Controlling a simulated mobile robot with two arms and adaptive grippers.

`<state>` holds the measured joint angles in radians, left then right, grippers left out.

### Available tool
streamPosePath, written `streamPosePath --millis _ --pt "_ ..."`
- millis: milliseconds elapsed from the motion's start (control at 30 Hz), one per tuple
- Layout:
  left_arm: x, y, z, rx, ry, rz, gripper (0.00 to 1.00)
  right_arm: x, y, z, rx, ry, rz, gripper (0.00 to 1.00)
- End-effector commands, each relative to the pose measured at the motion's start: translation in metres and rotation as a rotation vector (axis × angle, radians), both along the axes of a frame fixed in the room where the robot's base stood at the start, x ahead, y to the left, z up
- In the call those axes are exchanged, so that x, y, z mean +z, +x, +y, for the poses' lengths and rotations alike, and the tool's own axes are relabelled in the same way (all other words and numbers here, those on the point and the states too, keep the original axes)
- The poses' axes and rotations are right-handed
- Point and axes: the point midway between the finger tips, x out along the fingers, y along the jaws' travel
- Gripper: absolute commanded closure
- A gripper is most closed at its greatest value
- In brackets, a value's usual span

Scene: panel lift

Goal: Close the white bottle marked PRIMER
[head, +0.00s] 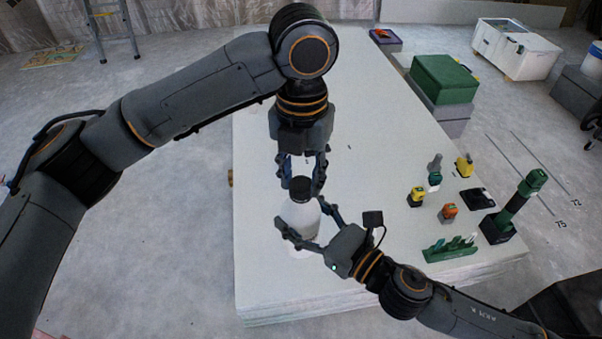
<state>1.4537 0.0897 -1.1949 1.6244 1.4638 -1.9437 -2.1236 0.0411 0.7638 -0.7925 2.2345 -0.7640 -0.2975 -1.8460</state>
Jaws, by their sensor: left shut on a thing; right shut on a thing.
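The white bottle (301,222) stands upright near the front left of the white panel stack, with a dark cap (300,188) on its top. Any PRIMER marking is not visible from here. My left gripper (301,187) points down from above and is shut on the dark cap. My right gripper (303,224) comes in from the lower right and is shut on the bottle's body, one finger on each side. Whether the cap is fully seated cannot be told.
The white panel stack (350,285) is bare around the bottle. To the right stand several small tools, a green rack (450,249) and a tall green-and-black tool (516,203). A green box (443,78) lies farther back. A ladder (110,25) stands at the back left.

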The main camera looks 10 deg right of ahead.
Motion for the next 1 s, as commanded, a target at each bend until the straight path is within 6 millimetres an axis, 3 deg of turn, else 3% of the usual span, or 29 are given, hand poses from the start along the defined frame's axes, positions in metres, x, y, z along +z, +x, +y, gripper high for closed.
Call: streamPosePath --millis 100,300,433,733,767,833,1000 --pt "0.0007 0.0013 0.0003 -0.246 0.001 -0.002 0.78 0.0005 -0.0012 0.0010 0.004 0.000 -0.001 1.00" --pt "0.0005 0.0008 -0.0001 -0.567 0.002 -0.002 0.78 0.0004 -0.0012 0.0010 0.004 0.000 -0.001 1.00" --pt "0.0005 0.0008 -0.0002 -0.653 0.002 -0.001 0.78 0.0004 -0.0013 0.0010 0.004 0.000 -0.001 1.00" --pt "0.0005 0.0007 -0.0004 -0.663 0.001 -0.001 0.78 0.0004 -0.0013 0.0010 0.004 0.000 -0.001 1.00" --pt "0.0005 0.0007 -0.0004 -0.663 0.001 -0.001 0.58 0.0004 -0.0013 0.0010 0.004 0.000 -0.001 1.00" --pt "0.0004 0.0006 -0.0003 -0.662 0.001 -0.001 0.44 0.0005 -0.0012 0.0010 0.004 0.000 -0.001 1.00" --pt "0.0001 0.0001 -0.0005 -0.663 0.001 0.001 0.42 0.0009 -0.0007 0.0006 0.003 0.001 -0.002 1.00"
